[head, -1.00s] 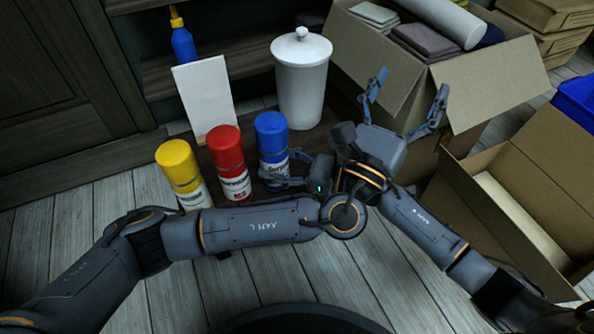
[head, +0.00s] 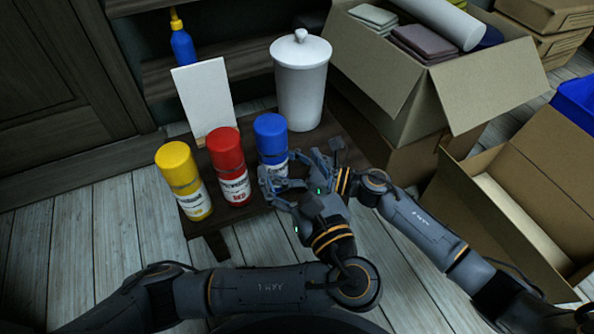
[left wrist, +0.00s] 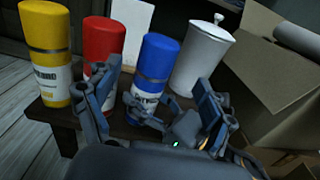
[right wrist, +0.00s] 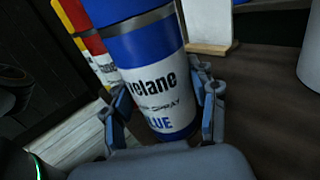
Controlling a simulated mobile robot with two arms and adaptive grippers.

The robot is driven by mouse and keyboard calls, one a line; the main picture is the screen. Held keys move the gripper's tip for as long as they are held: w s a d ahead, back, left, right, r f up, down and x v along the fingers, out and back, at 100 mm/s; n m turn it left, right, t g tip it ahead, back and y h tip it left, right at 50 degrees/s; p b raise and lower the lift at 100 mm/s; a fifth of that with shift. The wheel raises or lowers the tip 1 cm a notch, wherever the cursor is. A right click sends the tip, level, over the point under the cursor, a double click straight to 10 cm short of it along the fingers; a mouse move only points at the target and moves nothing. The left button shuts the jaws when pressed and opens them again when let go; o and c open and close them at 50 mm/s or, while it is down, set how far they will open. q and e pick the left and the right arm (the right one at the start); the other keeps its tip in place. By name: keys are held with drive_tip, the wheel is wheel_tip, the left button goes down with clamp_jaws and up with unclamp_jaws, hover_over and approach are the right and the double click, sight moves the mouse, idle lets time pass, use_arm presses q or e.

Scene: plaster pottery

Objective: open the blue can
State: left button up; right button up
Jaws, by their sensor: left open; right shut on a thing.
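The blue can (head: 271,133), a spray can with a blue cap and a white label, stands upright on a low dark wooden table. My right gripper (right wrist: 163,108) is shut on its lower body, with one finger on each side in the right wrist view. My left gripper (head: 300,168) is open and empty, just in front of the can and overlapping my right gripper in the head view. In the left wrist view, the blue can's cap (left wrist: 160,55) shows beyond and between the open left fingers (left wrist: 152,85). The can's lower part is partly hidden by the grippers.
A red can (head: 227,150) and a yellow can (head: 177,165) stand to the left of the blue one. Behind are a white panel (head: 203,98), a white lidded jar (head: 301,85) and a blue bottle (head: 182,47). Cardboard boxes (head: 395,85) crowd the right.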

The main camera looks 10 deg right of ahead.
sight(271, 124)
use_arm(q)
drive_tip(key=x, duration=1)
drive_tip(key=c, duration=1.4)
drive_tip(key=shift+r, duration=0.15)
drive_tip(key=shift+r, duration=0.95)
